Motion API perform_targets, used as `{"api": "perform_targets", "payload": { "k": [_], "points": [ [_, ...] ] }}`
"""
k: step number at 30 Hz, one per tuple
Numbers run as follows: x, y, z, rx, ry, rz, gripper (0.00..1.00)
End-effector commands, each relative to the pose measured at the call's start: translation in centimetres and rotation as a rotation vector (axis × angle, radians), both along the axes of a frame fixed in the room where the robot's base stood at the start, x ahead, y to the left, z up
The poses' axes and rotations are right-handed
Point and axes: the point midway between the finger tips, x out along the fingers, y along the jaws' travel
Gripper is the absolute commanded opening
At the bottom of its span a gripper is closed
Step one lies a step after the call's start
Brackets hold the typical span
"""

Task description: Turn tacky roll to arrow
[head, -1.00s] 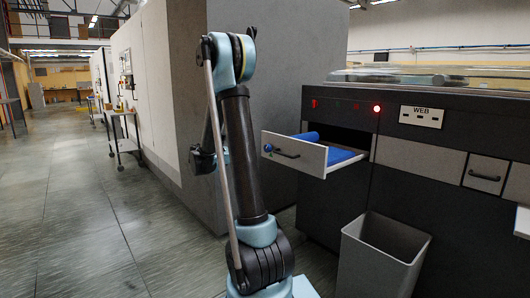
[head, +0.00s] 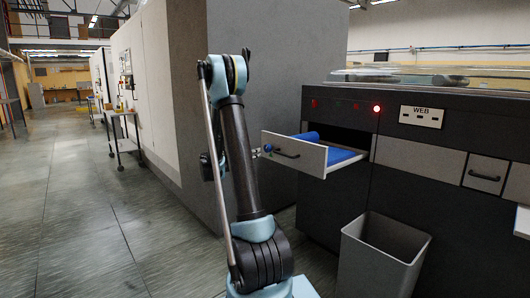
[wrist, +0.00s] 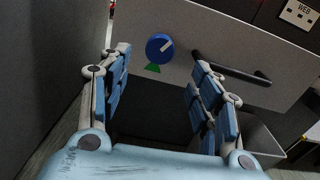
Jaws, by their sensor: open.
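The tacky roll's blue end knob (wrist: 159,48) sits on the outer face of an open drawer, with a pale pointer line aimed to the upper right. A green arrow (wrist: 152,69) is marked on the drawer face just below the knob, so line and arrow are not lined up. My gripper (wrist: 160,72) is open and empty in the wrist view, its blue-padded fingers left and right of the knob, apparently not touching it. In the head view the blue roll (head: 308,137) lies inside the drawer, the knob (head: 267,148) shows small, and my arm mostly hides the gripper.
The drawer (head: 296,154) juts from the dark machine labelled WEB. Its black bar handle (wrist: 232,68) is right of the knob, close to my right finger. A tall grey cabinet (head: 270,90) stands behind my arm. A grey bin (head: 384,255) stands below the drawer.

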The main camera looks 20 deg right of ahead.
Motion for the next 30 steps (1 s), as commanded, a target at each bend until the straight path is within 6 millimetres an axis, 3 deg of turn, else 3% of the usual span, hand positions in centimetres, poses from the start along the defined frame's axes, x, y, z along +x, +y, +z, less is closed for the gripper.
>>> {"api": "perform_targets", "payload": {
  "k": [9,15,21,30],
  "points": [
    [1.9,-5.4,0.0,0.0,-0.001,-0.003,0.58],
    [2.8,-8.0,0.0,0.0,-0.001,-0.001,0.58],
    [3.3,-9.2,0.0,0.0,-0.001,0.0,0.58],
    [3.4,-9.4,0.0,0.0,-0.001,0.0,0.58]
  ]
}}
